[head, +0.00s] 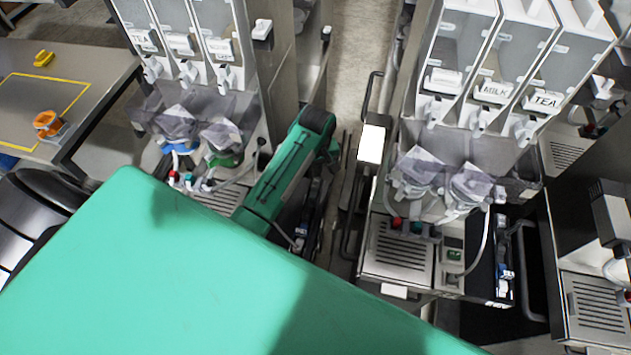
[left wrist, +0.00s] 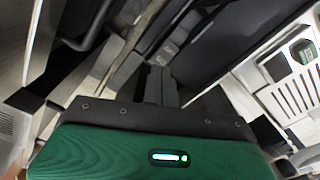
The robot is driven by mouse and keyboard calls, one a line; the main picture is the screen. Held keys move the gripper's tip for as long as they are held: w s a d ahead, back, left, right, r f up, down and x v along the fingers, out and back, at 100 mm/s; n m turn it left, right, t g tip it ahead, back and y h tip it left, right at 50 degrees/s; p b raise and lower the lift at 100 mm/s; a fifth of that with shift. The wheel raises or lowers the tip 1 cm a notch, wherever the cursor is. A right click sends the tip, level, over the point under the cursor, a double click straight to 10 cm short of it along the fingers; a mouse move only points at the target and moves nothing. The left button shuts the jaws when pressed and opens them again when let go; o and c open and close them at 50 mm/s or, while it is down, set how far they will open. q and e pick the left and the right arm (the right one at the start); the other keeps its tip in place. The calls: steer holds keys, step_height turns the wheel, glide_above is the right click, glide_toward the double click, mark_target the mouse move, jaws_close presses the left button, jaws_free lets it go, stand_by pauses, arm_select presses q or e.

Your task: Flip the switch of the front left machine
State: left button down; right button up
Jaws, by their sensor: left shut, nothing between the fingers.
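The front left machine (head: 222,40) stands left of centre in the head view, with labelled canisters, clear funnels and a slotted drip tray (head: 213,196). My left arm covers the right part of its front, so its switch is hidden there. My left gripper (head: 301,234) is low beside the machine's front right side, partly hidden. In the left wrist view its dark fingers (left wrist: 160,84) are together and empty. That view also shows a green switch (left wrist: 303,51) in a pale panel, right of the fingers and apart from them. I cannot tell for certain which machine it belongs to. My right gripper is not in view.
A second machine (head: 400,240) stands to the right, with its own green switch (head: 454,255) and a dark open side. A narrow gap separates the machines. A further machine (head: 595,300) is at the right edge. A table (head: 95,62) with yellow and orange items is far left.

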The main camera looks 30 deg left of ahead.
mark_target(317, 180)
arm_select(q)
steer(key=shift+r, duration=2)
